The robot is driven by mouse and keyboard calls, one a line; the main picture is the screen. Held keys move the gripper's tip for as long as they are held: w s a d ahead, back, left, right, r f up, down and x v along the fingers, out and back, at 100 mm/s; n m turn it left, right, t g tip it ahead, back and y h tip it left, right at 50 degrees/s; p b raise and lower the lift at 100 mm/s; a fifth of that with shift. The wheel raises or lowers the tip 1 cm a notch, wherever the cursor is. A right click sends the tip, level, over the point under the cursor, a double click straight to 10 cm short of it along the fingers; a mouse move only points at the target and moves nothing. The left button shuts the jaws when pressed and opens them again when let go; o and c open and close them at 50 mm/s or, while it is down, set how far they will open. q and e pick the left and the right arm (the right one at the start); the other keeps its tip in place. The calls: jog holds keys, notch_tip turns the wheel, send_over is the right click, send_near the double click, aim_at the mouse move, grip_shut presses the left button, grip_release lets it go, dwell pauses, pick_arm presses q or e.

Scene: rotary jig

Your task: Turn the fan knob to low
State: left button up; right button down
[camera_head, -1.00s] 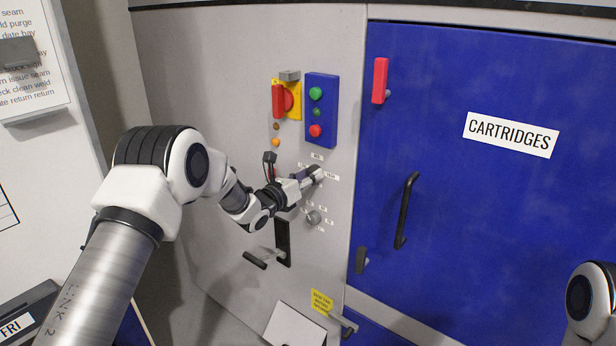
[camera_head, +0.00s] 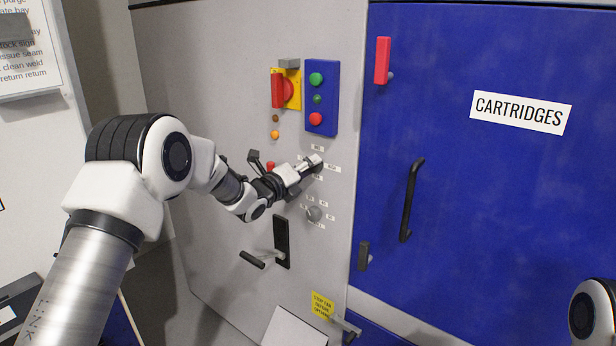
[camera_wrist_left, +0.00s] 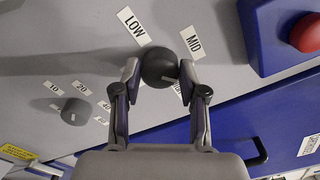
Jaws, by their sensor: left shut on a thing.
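The fan knob (camera_wrist_left: 158,66) is a dark round knob on the grey panel, in the middle of the left wrist view. A LOW label (camera_wrist_left: 132,27) and a MID label (camera_wrist_left: 193,42) sit around it; a third label is partly hidden by a finger. A small pale mark on the knob faces the lower right in that view, away from LOW. My left gripper (camera_wrist_left: 159,75) is shut on the knob, one finger on each side. In the head view the left gripper (camera_head: 313,163) covers most of the knob. My right gripper is out of view.
A second grey knob (camera_head: 314,214) with number labels sits just below. Above are a blue button box (camera_head: 321,98) and a red-and-yellow switch (camera_head: 287,88). A black lever slot (camera_head: 282,242) is below left. The blue door (camera_head: 470,200) has a black handle (camera_head: 411,200).

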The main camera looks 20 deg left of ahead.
pick_arm(q)
jog(key=shift+d+f+n+p, duration=0.15)
jog(key=shift+n+p, duration=0.55)
jog(key=shift+n, duration=6.2)
jog(key=shift+a+f+n+p, duration=0.1)
jog(key=shift+n+p, duration=0.6)
jog(key=shift+n, duration=6.2)
jog(key=shift+s, duration=0.1)
jog(key=o, duration=1.1)
jog(key=shift+o, duration=0.2)
